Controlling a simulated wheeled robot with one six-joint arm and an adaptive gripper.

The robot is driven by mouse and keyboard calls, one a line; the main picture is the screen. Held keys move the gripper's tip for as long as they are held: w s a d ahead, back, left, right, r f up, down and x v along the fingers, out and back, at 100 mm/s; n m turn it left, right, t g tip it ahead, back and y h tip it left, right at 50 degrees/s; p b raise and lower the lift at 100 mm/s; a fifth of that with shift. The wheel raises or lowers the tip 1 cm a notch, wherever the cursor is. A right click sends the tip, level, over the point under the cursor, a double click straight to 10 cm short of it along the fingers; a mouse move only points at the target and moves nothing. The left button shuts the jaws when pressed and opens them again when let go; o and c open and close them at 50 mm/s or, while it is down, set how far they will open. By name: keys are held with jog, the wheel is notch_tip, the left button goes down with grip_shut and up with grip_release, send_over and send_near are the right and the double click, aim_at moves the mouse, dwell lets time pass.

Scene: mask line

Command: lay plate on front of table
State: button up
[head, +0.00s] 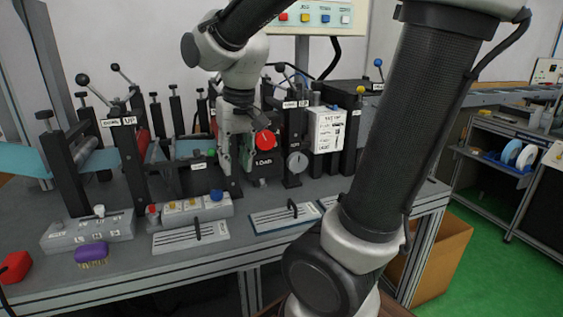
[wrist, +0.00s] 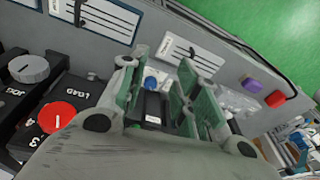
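Flat white plates with dark lines and a black upright handle lie along the table's front edge. One plate (head: 180,240) is left of centre, another plate (head: 270,220) is at centre, and a third plate (head: 327,202) is partly behind my arm. Two plates also show in the wrist view (wrist: 112,25) (wrist: 178,50). I cannot tell which one the task means. My gripper (head: 236,165) points down among the black machine posts, behind the plates. In the wrist view its fingers (wrist: 155,95) stand apart, with a black labelled machine part seen between them; I see no plate in them.
The grey table (head: 235,252) carries black posts with ball levers. A red knob (head: 265,140) and a grey dial (head: 297,162) are right of my gripper. A button block (head: 185,210), purple brush (head: 91,252) and red object (head: 14,268) are at left. A cardboard box (head: 440,260) stands at right.

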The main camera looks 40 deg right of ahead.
jog(key=s+d+r+n+t, duration=0.2)
jog(key=s+d, duration=0.3)
jog(key=s, duration=0.6)
jog(key=shift+d, duration=0.4)
